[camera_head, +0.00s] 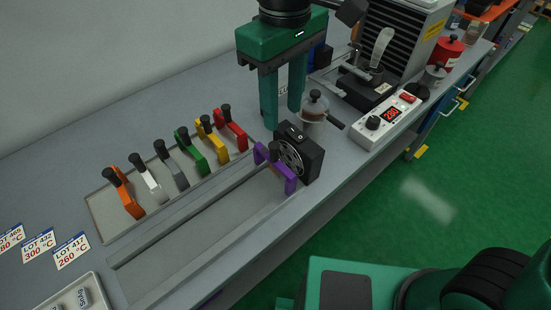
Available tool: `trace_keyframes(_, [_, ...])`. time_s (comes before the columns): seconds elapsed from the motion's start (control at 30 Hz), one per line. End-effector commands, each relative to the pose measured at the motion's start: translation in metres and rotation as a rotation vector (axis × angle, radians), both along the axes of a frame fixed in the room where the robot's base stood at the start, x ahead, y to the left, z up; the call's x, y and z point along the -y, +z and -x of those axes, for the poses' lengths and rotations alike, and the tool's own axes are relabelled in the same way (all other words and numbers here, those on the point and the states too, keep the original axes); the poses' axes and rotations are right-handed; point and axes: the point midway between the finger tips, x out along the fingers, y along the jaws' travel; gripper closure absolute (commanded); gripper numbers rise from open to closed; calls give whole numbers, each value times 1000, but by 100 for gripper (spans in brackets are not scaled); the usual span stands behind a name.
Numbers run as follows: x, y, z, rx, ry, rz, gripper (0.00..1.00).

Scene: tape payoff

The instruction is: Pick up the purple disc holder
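The purple disc holder (289,184) is a bracket with a black knob. It stands at the right end of a long recessed channel (150,262), in front of a small black fan box (314,160). My gripper (283,119) is green, with two fingers pointing down. The fingers are apart with nothing visible between them. It shows above the holder in the picture, near the fan box, and is apart from the holder. The holder's far side is partly hidden against the fan box.
Orange, white, grey, green, yellow and red holders (232,128) stand in a row in a shallow tray (98,205) to the left. A lidded metal pot (313,112) with a handle stands behind the fan box. A white controller (388,120) with a red display sits right.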

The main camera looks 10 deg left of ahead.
Motion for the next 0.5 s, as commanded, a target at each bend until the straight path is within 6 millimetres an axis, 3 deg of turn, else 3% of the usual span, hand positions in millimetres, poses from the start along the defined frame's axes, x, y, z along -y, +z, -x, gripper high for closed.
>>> trace_keyframes(0.13, [-14,-6,10,-4,43,-3,62])
trace_keyframes(0.5, [-13,-52,10,-4,41,-3,62])
